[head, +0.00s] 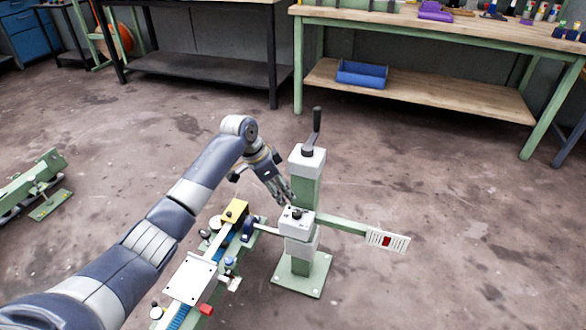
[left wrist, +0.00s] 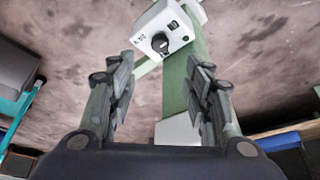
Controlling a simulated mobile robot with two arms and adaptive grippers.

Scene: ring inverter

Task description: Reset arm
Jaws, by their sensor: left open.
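A green machine post (head: 305,190) stands on a square base plate on the floor, with a black crank handle (head: 316,130) upright on its top. A white control box (head: 296,222) with a dark knob is on the near side of the post. A green arm (head: 342,222) reaches right from the post to a white slotted plate with a red part (head: 387,241). My left gripper (head: 284,198) is open and empty, just above and behind the white box. In the left wrist view the box (left wrist: 162,30) shows beyond the open fingers (left wrist: 160,72). My right gripper is not in view.
A green bench machine with a yellow block (head: 235,211) and a white plate (head: 191,279) stands left of the post, close under my left arm. A workbench (head: 450,27) with a blue bin (head: 361,74) below is at the back. The floor at the right is clear.

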